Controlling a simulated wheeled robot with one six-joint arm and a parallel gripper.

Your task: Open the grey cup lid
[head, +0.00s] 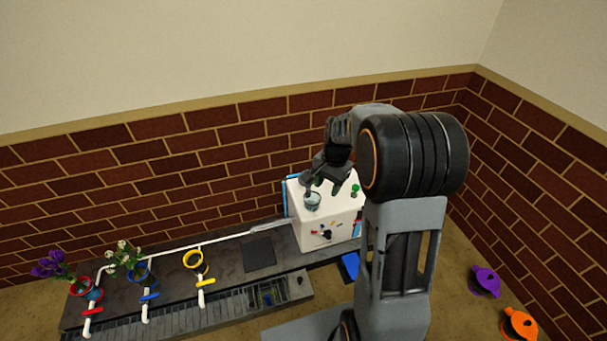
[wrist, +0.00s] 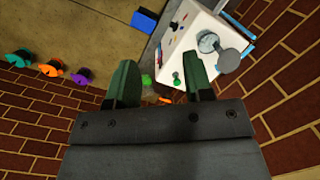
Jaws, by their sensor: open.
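A white box (head: 329,229) stands against the wall, and a round light grey cup (head: 312,203) sits on its top. A grey lid disc (wrist: 229,61) shows beside the round cup mouth (wrist: 208,42) in the wrist view, swung off to one side, so the mouth looks uncovered. My gripper (wrist: 162,82) is open with nothing between its green fingers. In the head view my gripper (head: 328,172) is above the box, close to the cup and its lid. I cannot tell whether a finger touches the lid.
A green knob (head: 355,190) stands on the box top, right of the cup. Small coloured parts line the box front. Purple (head: 485,281) and orange (head: 520,324) items lie at right.

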